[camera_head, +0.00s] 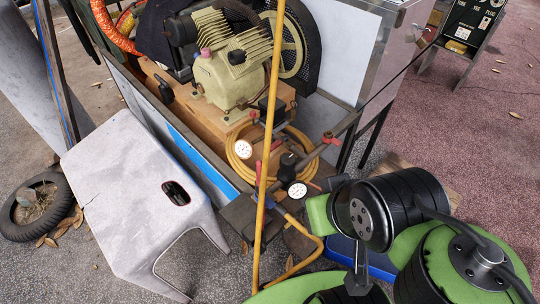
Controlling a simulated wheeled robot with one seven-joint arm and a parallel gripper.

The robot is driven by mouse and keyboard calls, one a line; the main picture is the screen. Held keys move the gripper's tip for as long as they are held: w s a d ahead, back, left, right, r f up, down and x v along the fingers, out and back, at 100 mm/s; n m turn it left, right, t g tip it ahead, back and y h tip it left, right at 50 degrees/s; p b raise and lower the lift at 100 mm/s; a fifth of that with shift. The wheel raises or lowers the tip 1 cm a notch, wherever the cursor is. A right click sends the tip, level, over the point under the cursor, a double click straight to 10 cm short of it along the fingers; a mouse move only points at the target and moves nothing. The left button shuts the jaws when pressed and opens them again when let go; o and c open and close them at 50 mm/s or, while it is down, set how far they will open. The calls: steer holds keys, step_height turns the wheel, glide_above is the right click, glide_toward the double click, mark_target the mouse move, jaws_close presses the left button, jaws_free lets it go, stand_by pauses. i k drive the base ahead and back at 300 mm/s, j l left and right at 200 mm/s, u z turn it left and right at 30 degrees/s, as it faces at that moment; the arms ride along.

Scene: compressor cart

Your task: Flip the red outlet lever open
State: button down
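The compressor cart (165,120) fills the upper middle, with a cream compressor (230,80) on a wooden block. In front of it are two white gauges, a left one (243,149) and a right one (297,190), and a dark regulator knob (289,160). A thin red lever (258,173) stands at the lower pipework, close to the yellow pole. Another small red part (329,139) sits on the pipe to the right. I cannot tell for sure which is the outlet lever. My green and black arm is at the lower right; I cannot make out my gripper's fingers.
A yellow pole (271,110) crosses in front of the pipework. A coiled yellow hose (240,165) lies behind the gauges. A white stool (125,190) stands left and a tyre (40,205) lies beyond it. A blue object (375,262) is partly hidden by my arm.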

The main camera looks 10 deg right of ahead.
mark_target(275, 144)
steer(key=j+u, duration=0.15)
steer(key=u, duration=0.35)
steer(key=i+j+u, duration=0.1)
steer(key=u, duration=0.35)
steer(key=i+j+u, duration=0.1)
steer(key=u, duration=0.4)
steer(key=i+u, duration=0.3)
steer(key=i, duration=0.2)
